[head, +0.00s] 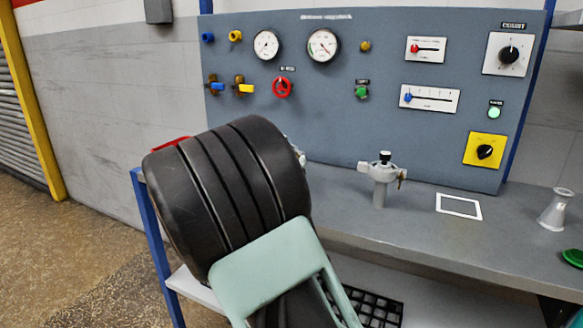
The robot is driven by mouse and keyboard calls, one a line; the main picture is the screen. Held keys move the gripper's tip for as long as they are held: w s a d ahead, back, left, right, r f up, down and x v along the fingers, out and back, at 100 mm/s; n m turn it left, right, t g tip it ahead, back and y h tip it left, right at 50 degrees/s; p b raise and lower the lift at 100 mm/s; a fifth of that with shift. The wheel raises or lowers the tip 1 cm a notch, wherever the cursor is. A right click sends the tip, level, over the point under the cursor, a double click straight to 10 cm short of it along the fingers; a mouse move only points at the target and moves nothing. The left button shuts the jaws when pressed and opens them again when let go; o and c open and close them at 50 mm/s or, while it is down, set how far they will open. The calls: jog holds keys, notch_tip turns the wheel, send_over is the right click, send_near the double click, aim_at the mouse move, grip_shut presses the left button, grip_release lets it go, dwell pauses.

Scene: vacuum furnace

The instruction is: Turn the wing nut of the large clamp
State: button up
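My dark, ribbed arm fills the left foreground and hides the left part of the bench. My gripper's fingertips do not show. A small grey metal piece (301,157) peeks out behind the arm's right edge; I cannot tell whether it belongs to the large clamp. A grey fitting (380,180) with a black knob on top stands upright on the bench, apart from my arm. A small brass-coloured piece (401,178) sticks out on its right side; I cannot tell whether it is a wing nut. No large clamp can be clearly made out.
The grey bench (430,237) carries a white square outline (458,206), a glass flask (555,210) and a green object (573,257) at right. Behind stands a grey panel (385,125) with gauges, valves and switches. A red edge (166,144) shows behind my arm.

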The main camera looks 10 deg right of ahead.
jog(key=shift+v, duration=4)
